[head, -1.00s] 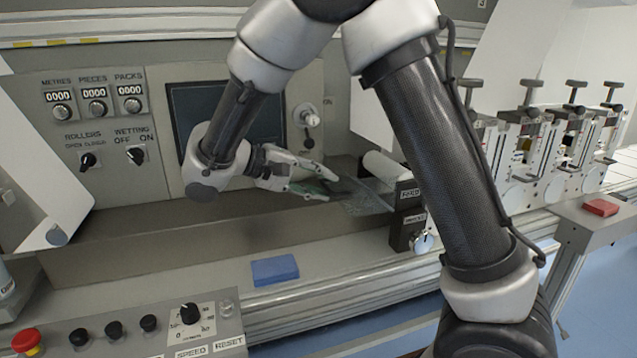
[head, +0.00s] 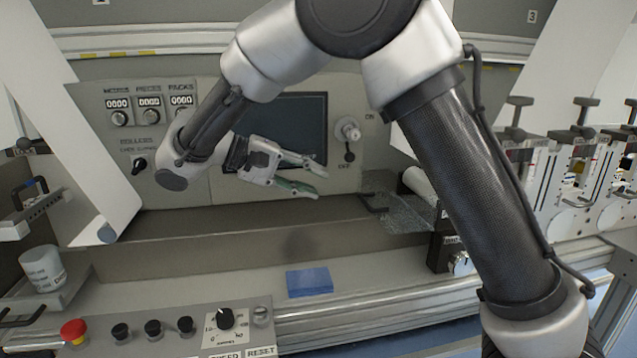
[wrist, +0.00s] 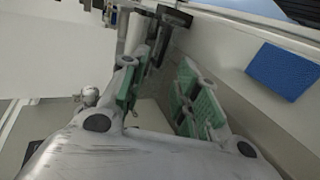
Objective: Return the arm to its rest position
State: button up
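My gripper (head: 318,181) is in front of the machine's control panel, just below the dark screen (head: 283,128). Its two fingers point right and stand apart, with nothing visible between them. In the wrist view my gripper (wrist: 158,88) also shows its green-padded fingers spread with a gap. My arm reaches across the head view from the lower right, over the top and down to the gripper. The gripper touches nothing that I can see.
A blue block (head: 309,281) lies on the ledge below; it also shows in the wrist view (wrist: 284,71). A speed console with a red button (head: 74,331) is at the front left. A clear guard (head: 408,214) and a white roller (head: 420,185) are right of the gripper.

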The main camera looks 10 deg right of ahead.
notch_tip(320, 180, down, 6)
jog(key=s+n+y, duration=0.1)
jog(key=n+y, duration=0.1)
jog(key=n, duration=0.2)
jog(key=s+d+f+n+g+y, duration=0.1)
jog(key=s+d+f+n+y, duration=0.15)
jog(key=s+d+y, duration=0.2)
jog(key=s+d+r+m+t+y, duration=0.2)
jog(key=s+d, duration=0.5)
jog(key=d, duration=0.4)
jog(key=s+d+r+m+t+y, duration=0.3)
jog(key=s+d, duration=0.4)
jog(key=d, duration=0.4)
notch_tip(320, 180, up, 2)
jog(key=shift+s+d+r+m+y, duration=0.2)
jog(key=shift+s+m+y, duration=0.2)
jog(key=shift+m+y, duration=0.45)
jog(key=shift+o, duration=0.5)
jog(key=shift+s, duration=0.1)
